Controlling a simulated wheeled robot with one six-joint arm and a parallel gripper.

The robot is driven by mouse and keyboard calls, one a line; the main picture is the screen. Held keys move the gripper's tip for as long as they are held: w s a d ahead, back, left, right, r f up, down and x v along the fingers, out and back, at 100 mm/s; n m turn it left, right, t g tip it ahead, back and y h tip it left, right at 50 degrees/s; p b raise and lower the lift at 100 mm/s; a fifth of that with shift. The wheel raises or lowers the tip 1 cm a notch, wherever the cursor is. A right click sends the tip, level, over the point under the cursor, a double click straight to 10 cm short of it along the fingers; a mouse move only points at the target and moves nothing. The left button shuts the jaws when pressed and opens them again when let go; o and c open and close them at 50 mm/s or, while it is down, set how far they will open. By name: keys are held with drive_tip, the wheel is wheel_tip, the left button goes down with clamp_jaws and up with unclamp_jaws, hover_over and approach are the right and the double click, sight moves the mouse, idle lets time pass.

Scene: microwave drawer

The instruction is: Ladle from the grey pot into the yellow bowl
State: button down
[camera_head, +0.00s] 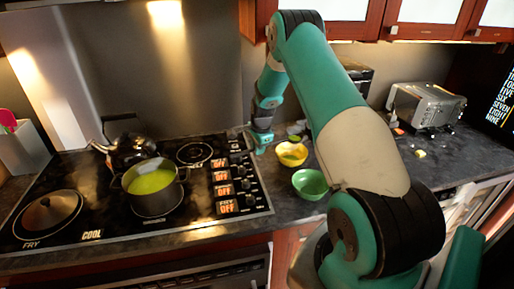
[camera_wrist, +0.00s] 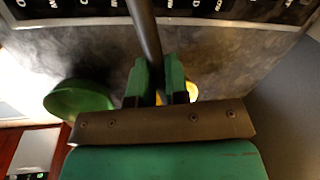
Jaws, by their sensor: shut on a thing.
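The grey pot (camera_head: 153,204) stands on the stove with bright green soup in it. The yellow bowl (camera_head: 291,160) is on the dark counter right of the stove. Only a sliver of the yellow bowl (camera_wrist: 193,91) shows behind my fingers in the wrist view. My gripper (camera_head: 263,144) is just left of the yellow bowl in the head view. In the wrist view, my gripper (camera_wrist: 160,82) is shut on a dark rod, the ladle's handle (camera_wrist: 146,32). The ladle's head cannot be made out, and I cannot tell what it holds.
A green bowl (camera_head: 309,188) sits in front of the yellow bowl, and it shows at the left of the wrist view (camera_wrist: 78,108). A dark kettle (camera_head: 130,149) and a lidded pan (camera_head: 48,214) are on the stove. A toaster oven (camera_head: 427,106) stands at the right.

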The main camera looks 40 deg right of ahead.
drive_tip(key=shift+s+f+t+b, duration=0.25)
drive_tip(key=shift+t+b, duration=0.4)
drive_tip(key=shift+t, duration=0.15)
drive_tip(key=t+b, duration=0.1)
drive_tip(key=b, duration=0.1)
drive_tip(key=t+h+b, duration=0.1)
drive_tip(key=t+b, duration=0.1)
drive_tip(key=b, duration=0.1)
drive_tip(key=shift+s+a+f+t, duration=0.1)
drive_tip(key=shift+s+f+t, duration=0.05)
drive_tip(key=shift+s+t, duration=0.2)
drive_tip(key=b, duration=0.2)
drive_tip(key=t+h+b, duration=0.1)
drive_tip(key=b, duration=0.2)
drive_tip(key=shift+s+a+f+t, duration=0.1)
drive_tip(key=shift+s+f+t, duration=0.05)
drive_tip(key=shift+s+t, duration=0.1)
drive_tip(key=t+b, duration=0.1)
drive_tip(key=b, duration=0.2)
drive_tip(key=t+b, duration=0.1)
drive_tip(key=b, duration=0.3)
drive_tip(key=f+t+h+b, duration=0.1)
drive_tip(key=b, duration=0.3)
drive_tip(key=shift+s+t, duration=0.25)
drive_tip(key=shift+t, duration=0.15)
